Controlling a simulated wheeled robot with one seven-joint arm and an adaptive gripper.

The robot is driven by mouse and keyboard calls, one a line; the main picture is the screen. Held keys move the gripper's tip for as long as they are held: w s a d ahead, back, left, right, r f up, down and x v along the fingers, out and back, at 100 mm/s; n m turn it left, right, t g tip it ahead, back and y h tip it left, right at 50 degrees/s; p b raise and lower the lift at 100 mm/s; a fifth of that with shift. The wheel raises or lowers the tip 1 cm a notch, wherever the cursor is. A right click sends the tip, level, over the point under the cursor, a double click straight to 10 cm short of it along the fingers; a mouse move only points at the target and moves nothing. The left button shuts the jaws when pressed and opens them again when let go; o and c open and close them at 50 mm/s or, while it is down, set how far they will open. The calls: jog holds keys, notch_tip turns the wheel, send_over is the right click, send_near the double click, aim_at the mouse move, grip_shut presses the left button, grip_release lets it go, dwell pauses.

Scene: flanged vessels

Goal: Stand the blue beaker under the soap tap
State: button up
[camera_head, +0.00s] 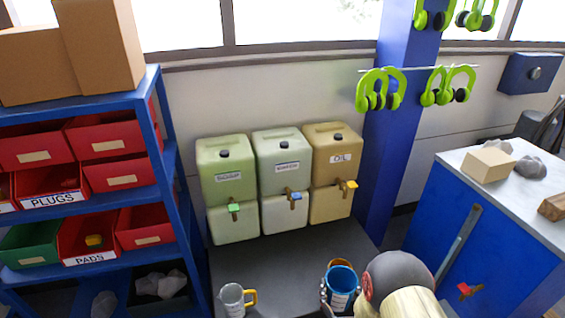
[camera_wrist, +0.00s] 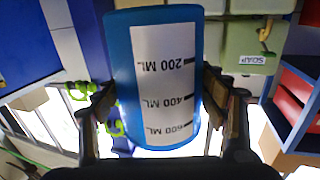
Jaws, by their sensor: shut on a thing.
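The blue beaker (camera_head: 341,277) is in my gripper (camera_head: 340,292), over the front of the dark table in the head view. In the wrist view the blue beaker (camera_wrist: 124,70) fills the middle, its white scale upside down, with a finger of my gripper (camera_wrist: 155,105) on each side. The soap tap (camera_head: 234,208) is the green one on the green canister (camera_head: 228,172), at the left of three canisters. The SOAP label on the green canister (camera_wrist: 245,40) reads in the wrist view. The beaker is in front and to the right of that tap, apart from it.
A grey mug (camera_head: 231,299) with a yellow handle stands at the table's front left. An orange-rimmed vessel (camera_head: 338,263) is just behind the beaker. A white canister (camera_head: 283,170) and a tan OIL canister (camera_head: 332,165) stand right of the green one. The table (camera_head: 270,262) is bare below the taps.

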jog(key=shift+w+d+r, duration=0.15)
jog(key=shift+d+r, duration=0.1)
jog(key=a+f+n+g+y, duration=0.1)
jog(key=a+f+y, duration=0.3)
jog(key=a, duration=0.4)
jog(key=s+a+f+n+g+y, duration=0.1)
jog(key=a+f+n+y, duration=0.2)
jog(key=a+f, duration=0.4)
jog(key=shift+a+n+y, duration=0.4)
jog(key=shift+a+n, duration=0.3)
jog(key=shift+a, duration=0.15)
jog(key=shift+f, duration=0.1)
jog(key=shift+w+a+f+b, duration=0.45)
jog(key=shift+w+f+b, duration=0.7)
jog(key=shift+w+f, duration=1.05)
jog(key=shift+w+a+f+b, duration=0.5)
jog(key=shift+w+f+b, duration=0.7)
jog(key=shift+w+f, duration=1)
jog(key=shift+w+a+f+b, duration=0.45)
jog(key=shift+w+f+b, duration=0.7)
jog(key=shift+w+f, duration=1.05)
